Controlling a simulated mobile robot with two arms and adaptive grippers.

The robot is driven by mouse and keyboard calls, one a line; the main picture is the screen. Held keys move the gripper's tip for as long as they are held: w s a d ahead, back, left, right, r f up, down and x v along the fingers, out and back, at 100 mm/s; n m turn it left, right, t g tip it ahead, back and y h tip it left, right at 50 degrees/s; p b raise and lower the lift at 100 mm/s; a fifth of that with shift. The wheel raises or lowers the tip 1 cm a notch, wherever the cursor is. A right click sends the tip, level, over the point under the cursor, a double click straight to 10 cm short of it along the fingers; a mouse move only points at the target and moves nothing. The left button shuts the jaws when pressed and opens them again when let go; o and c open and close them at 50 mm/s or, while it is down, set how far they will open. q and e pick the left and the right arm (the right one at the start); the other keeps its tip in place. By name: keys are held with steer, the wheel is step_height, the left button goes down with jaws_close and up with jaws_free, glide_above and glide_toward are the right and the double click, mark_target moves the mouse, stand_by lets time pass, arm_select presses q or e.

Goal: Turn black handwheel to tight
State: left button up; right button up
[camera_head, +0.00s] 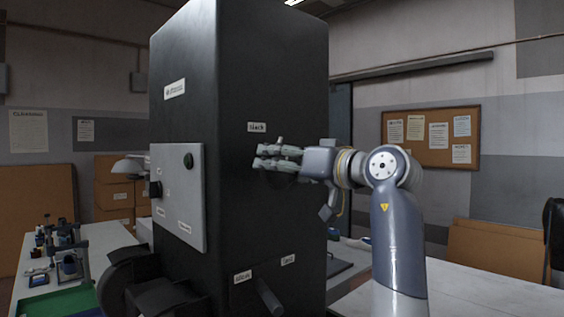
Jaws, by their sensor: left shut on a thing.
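The black handwheel (283,181) sits on the right-hand face of a tall dark machine (262,70), below a small label reading "black" (257,127). It is dark on dark and mostly hidden by my gripper, so its rim and turn position cannot be made out. My left gripper (268,157) is at the handwheel, pointing left across the machine's face, with its fingers shut on the wheel. My right gripper is not in view.
A grey panel (190,225) with a dark knob is on the machine's left face. A lever (270,298) sticks out low on the right face, near two labels. A cluttered bench (95,262) stands left. A white table (480,295) lies right.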

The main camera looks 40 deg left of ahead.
arm_select(q)
steer(key=m+p, duration=0.1)
steer(key=m, duration=0.2)
steer(key=shift+w+m, duration=0.15)
steer(key=shift+m, duration=0.15)
steer(key=m+p, duration=0.1)
steer(key=m, duration=0.2)
steer(key=shift+m, duration=0.3)
steer(key=m+p, duration=0.1)
steer(key=m, duration=0.1)
steer(key=m+p, duration=0.1)
steer(key=m, duration=0.2)
steer(key=shift+w+f, duration=0.15)
steer(key=shift+f, duration=0.05)
steer(key=shift+f+m+p, duration=0.1)
steer(key=shift+m+p, duration=0.3)
steer(key=shift+m, duration=0.5)
steer(key=o, duration=1.1)
steer(key=shift+f, duration=0.1)
steer(key=shift+c, duration=0.2)
